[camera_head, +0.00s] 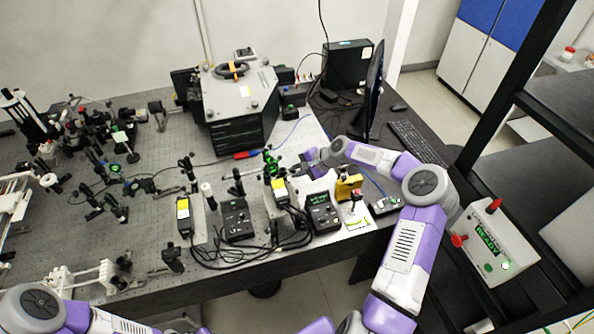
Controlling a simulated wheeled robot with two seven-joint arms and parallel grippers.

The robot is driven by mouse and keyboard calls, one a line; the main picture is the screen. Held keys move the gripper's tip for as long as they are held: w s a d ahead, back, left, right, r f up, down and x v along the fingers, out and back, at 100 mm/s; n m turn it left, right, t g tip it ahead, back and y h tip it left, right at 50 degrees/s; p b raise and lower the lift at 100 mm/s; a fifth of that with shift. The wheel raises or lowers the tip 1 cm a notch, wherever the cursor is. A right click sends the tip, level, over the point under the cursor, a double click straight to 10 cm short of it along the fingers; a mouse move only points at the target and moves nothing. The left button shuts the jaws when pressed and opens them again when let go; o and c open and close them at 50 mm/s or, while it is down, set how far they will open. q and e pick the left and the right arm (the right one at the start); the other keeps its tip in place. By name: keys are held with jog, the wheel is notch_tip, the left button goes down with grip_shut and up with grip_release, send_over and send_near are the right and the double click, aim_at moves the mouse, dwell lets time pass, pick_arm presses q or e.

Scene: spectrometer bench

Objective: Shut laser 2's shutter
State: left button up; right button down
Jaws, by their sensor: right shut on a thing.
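Two small laser heads with yellow labels stand near the bench's front edge: a left one (184,212) and a right one (279,191). I cannot read which is laser 2. A bright green mount (270,160) stands just behind the right laser head. My right gripper (304,165) reaches in from the right, beside and behind the right laser head. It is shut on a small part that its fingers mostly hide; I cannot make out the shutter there. My left arm shows at the lower left, but its gripper is outside the view.
Two black controllers, a left (237,220) and a right (323,214), stand at the front with looped cables. A yellow block (348,187) is close to my right forearm. A large spectrometer box (240,100) stands behind. A monitor (375,90) and white READY box (490,240) are at right.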

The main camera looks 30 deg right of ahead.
dwell(0.3)
jog(key=shift+w+a+r+n+g+h, duration=0.1)
jog(key=shift+a+r+n+g+h, duration=0.2)
jog(key=shift+h, duration=0.45)
jog(key=shift+w+a+r+n+g+h, duration=0.1)
jog(key=shift+a+r+g+h, duration=0.1)
jog(key=shift+a+r+h, duration=0.4)
jog(key=shift+w+a+r+n+h+b, duration=0.1)
jog(key=shift+a+n+h+b, duration=0.1)
jog(key=shift+h+b, duration=0.35)
jog(key=shift+a+r+n+h+b, duration=0.1)
jog(key=shift+a+h+b, duration=0.15)
jog(key=shift+h, duration=0.45)
jog(key=h+b, duration=0.1)
jog(key=a+g+h+b, duration=0.1)
jog(key=shift+w+a+r+n+b, duration=0.1)
jog(key=shift+w+n+b, duration=0.05)
jog(key=shift+n+b, duration=0.2)
jog(key=a+h+b, duration=0.1)
jog(key=h+b, duration=0.1)
jog(key=a+n+g+h+b, duration=0.1)
jog(key=h+b, duration=0.1)
jog(key=b, duration=0.1)
jog(key=shift+w+a+r, duration=0.1)
jog(key=shift+w+r, duration=0.05)
jog(key=shift+w, duration=0.05)
jog(key=c, duration=1.1)
grip_release()
jog(key=shift+r, duration=0.1)
